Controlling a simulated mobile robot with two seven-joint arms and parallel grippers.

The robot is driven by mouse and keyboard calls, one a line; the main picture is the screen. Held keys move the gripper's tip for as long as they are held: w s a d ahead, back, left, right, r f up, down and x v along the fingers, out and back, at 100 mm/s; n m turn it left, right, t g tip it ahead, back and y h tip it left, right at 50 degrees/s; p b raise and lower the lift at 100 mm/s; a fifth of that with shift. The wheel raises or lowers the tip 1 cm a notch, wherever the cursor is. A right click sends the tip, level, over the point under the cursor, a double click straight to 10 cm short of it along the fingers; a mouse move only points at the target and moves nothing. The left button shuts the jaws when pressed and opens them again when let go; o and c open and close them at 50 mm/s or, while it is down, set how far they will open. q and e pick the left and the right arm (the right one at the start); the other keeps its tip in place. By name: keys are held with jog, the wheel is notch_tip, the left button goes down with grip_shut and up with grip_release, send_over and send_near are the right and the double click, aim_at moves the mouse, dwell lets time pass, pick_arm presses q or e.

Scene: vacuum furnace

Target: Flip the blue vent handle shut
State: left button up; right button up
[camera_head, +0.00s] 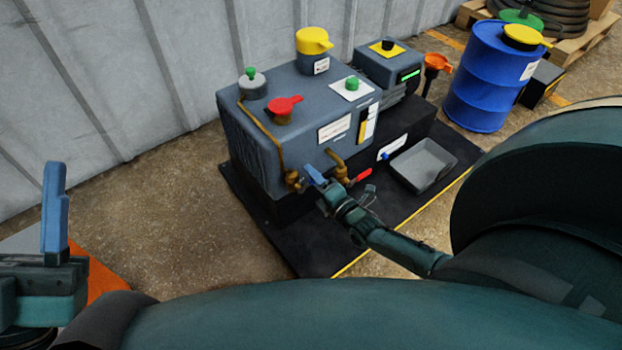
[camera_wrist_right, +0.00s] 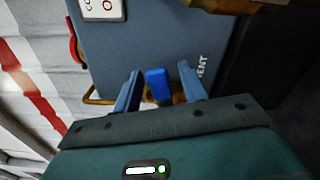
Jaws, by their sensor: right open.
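The blue vent handle (camera_wrist_right: 158,88) shows in the right wrist view, standing out in front of a brass fitting on the grey tank (camera_wrist_right: 140,45) marked VENT. My right gripper (camera_wrist_right: 159,72) is open, with one blue finger on each side of the handle. Slim gaps show between handle and fingers. In the head view the right gripper (camera_head: 317,176) is at the lower front of the tank (camera_head: 296,130), by the brass valves, and covers the handle there or blends with it. My left gripper (camera_head: 55,205) is at the far left, away from the tank; its finger gap cannot be seen.
A red lever (camera_head: 362,175) on another brass valve is just right of my right gripper. A grey drip tray (camera_head: 424,165) lies further right on the black base. A blue drum (camera_head: 486,80) stands at the back right. Bare floor lies left of the base.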

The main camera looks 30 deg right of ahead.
jog(key=shift+w, duration=0.85)
jog(key=shift+c, duration=0.3)
